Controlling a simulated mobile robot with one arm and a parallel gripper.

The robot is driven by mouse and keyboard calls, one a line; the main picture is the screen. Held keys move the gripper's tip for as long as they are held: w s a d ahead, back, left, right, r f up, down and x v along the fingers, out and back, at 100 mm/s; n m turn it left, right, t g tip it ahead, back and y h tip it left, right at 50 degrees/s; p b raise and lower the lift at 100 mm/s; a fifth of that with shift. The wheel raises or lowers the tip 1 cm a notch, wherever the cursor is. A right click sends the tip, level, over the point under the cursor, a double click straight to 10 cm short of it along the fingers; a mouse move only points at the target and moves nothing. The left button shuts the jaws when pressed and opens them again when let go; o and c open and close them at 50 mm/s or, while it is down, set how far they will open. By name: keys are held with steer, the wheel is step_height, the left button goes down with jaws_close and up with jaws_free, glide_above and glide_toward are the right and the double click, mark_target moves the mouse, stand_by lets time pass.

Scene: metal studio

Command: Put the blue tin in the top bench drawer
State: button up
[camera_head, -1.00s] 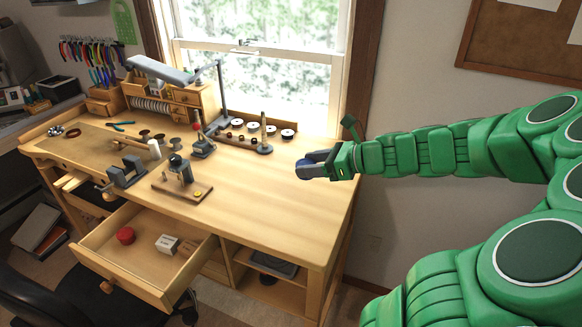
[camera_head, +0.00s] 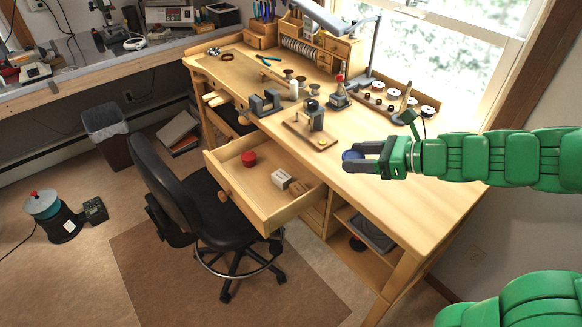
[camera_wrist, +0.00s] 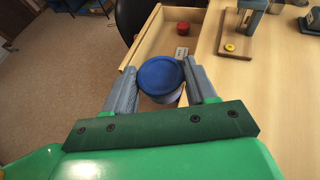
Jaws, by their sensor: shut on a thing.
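My gripper (camera_head: 368,161) is shut on the blue tin (camera_head: 353,155), above the front part of the bench top. In the wrist view the tin (camera_wrist: 160,76) sits upright between the two grey fingers (camera_wrist: 161,90), its round blue lid facing up. The top bench drawer (camera_head: 262,208) is pulled open below the bench top, to the left of my gripper. In the drawer lie a red tin (camera_head: 249,158) and a small white box (camera_head: 283,179) with a brownish block (camera_head: 297,187) beside it. The middle of the drawer floor is bare.
A black swivel chair (camera_head: 205,205) stands close to the drawer's left side. A wooden stand with a tool (camera_head: 312,130) and a grey vise (camera_head: 264,103) stand on the bench near its front edge. The right part of the bench top is clear.

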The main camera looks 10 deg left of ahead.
steer(key=s+a+f+n+g+y, duration=0.1)
steer(key=s+a+n+g, duration=0.1)
steer(key=s+a, duration=0.35)
steer(key=s+a+f+n+g, duration=0.1)
steer(key=s+a+n+g, duration=0.15)
steer(key=a, duration=0.65)
steer(key=w+a+f, duration=0.3)
steer(key=w+f, duration=0.3)
steer(key=w+a+f, duration=0.3)
steer(key=w+f, duration=0.4)
steer(key=shift+f, duration=0.65)
steer(key=o, duration=1)
steer(key=shift+f, duration=0.15)
steer(key=shift+o, duration=0.2)
